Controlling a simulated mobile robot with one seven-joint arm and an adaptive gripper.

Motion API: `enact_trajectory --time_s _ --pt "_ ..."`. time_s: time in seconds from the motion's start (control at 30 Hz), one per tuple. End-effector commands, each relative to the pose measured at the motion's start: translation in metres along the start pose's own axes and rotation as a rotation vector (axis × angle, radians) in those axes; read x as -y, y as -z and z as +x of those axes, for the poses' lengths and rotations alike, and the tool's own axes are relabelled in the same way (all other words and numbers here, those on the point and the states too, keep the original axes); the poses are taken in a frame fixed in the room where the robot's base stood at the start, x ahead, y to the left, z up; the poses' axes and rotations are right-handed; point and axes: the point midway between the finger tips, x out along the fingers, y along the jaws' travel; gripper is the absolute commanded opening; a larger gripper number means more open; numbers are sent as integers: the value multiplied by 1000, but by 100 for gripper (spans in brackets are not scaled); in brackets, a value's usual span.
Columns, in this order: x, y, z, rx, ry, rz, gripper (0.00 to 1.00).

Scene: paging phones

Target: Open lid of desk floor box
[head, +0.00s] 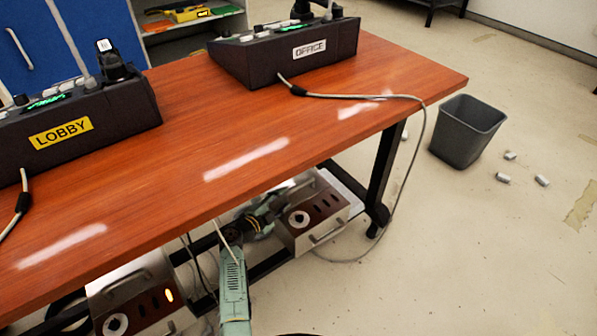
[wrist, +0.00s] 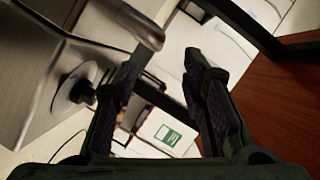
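A metal box (head: 312,212) with a brown slotted front panel, a white round dial and handles sits under the desk, right of my arm. A similar box (head: 145,300) with a lit orange indicator stands under the desk at lower left. My gripper (head: 270,208) is under the desk edge beside the right box, partly hidden. In the wrist view, my gripper (wrist: 163,65) is open and its fingers are apart. A grey bar handle (wrist: 138,24) ends close to the left fingertip. A metal face with a round knob (wrist: 76,88) is left of the fingers. I see no raised lid.
The wooden desk (head: 300,135) overhangs my arm and carries the LOBBY phone (head: 75,122) and OFFICE phone (head: 290,48). A cable (head: 425,125) hangs off its right end. A grey bin (head: 467,130) and small litter lie on open floor.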

Motion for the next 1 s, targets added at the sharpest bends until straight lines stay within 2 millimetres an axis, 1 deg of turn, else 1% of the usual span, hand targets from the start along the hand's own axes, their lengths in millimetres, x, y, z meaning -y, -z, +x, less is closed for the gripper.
enact_trajectory --time_s 0.03,0.1,0.27,0.7,0.9,1.0 --pt "-5 0 0 -1 -8 -3 38" --pt "-9 0 2 -2 -15 -4 38" --pt "-13 -2 14 -3 -18 -2 38" --pt "-16 -3 78 -3 -17 1 38" --pt "-13 -2 100 -3 -16 -1 38" --pt "-12 -1 105 -3 -16 -3 38"
